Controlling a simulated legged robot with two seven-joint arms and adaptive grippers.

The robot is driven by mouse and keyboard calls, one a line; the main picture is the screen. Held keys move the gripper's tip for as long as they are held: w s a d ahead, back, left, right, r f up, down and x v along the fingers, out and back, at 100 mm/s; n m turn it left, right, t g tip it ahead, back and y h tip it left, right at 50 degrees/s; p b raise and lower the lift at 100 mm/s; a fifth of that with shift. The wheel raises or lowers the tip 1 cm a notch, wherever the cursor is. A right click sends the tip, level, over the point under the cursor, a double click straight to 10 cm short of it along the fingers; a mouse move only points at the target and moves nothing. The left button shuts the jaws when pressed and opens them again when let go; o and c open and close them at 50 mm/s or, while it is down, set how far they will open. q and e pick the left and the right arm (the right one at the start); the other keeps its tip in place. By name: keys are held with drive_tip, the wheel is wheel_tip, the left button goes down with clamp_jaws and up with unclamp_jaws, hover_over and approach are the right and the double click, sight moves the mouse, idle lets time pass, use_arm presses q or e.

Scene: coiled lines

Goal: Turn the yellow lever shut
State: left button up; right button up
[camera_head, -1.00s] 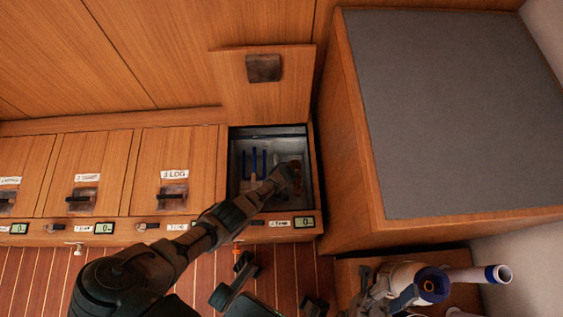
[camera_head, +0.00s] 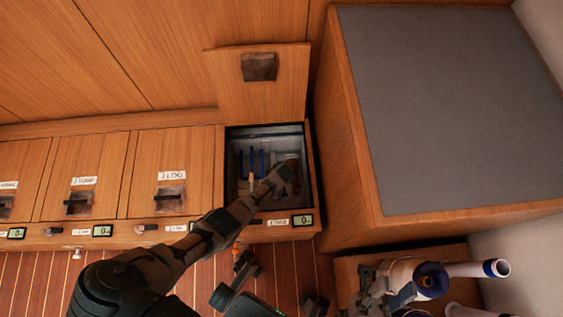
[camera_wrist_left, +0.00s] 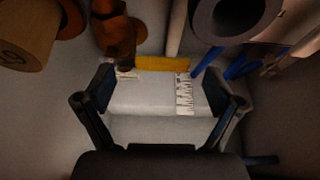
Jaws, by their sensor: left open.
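The yellow lever (camera_wrist_left: 162,63) shows in the left wrist view as a short bar on pale pipework. White scale labels are beside it. My left gripper (camera_wrist_left: 158,75) is open, with its two fingers spread either side of the lever's picture position; I see no contact. In the head view my left arm reaches into the open compartment (camera_head: 232,170), where the left gripper (camera_head: 286,178) is small and dark; the lever is not clear there. My right gripper (camera_head: 383,285) is at lower right beside a white, blue-ringed roll; whether it grips it is unclear.
In the left wrist view a copper-coloured fitting (camera_wrist_left: 118,30), a grey round pipe end (camera_wrist_left: 232,18) and blue parts (camera_wrist_left: 240,66) crowd the lever. The raised lid (camera_head: 262,90) stands behind the compartment. A grey-topped cabinet (camera_head: 450,110) rises to its right.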

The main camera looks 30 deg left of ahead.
use_arm(q)
drive_tip(key=v, duration=1)
drive_tip(key=shift+s+r, duration=0.15)
